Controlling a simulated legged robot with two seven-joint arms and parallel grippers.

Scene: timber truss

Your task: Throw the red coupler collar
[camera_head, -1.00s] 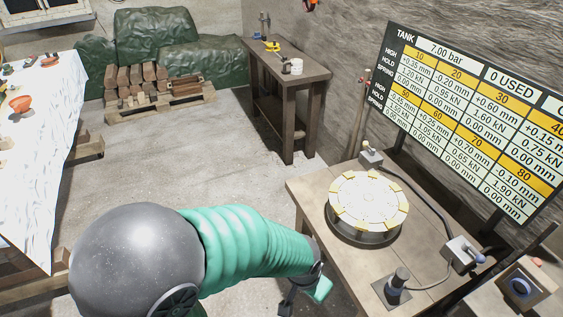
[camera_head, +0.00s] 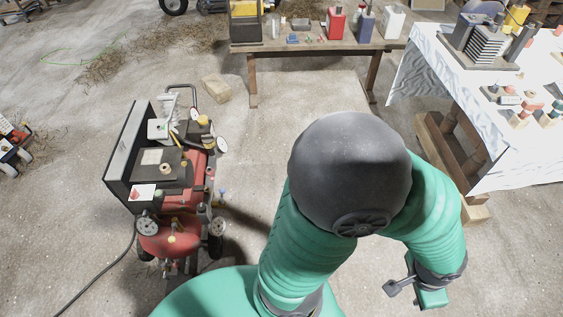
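A red air compressor (camera_head: 170,240) with gauges, valves and fittings stands on the floor at the left. Small red parts show among its fittings, but I cannot tell which of them, if any, is the coupler collar. My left arm, in a green sleeve with a dark round elbow, fills the lower middle. My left gripper (camera_head: 418,290) hangs at the lower right, well apart from the compressor, and I see nothing held in it. Its finger gap is too small and turned away to judge. My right gripper is out of view.
A dark hose (camera_head: 95,280) runs from the compressor to the lower left. A wooden bench (camera_head: 285,49) with cans stands at the back. A white-covered table (camera_head: 450,85) with parts is at the right. A pale block (camera_head: 217,88) lies on otherwise open floor behind the compressor.

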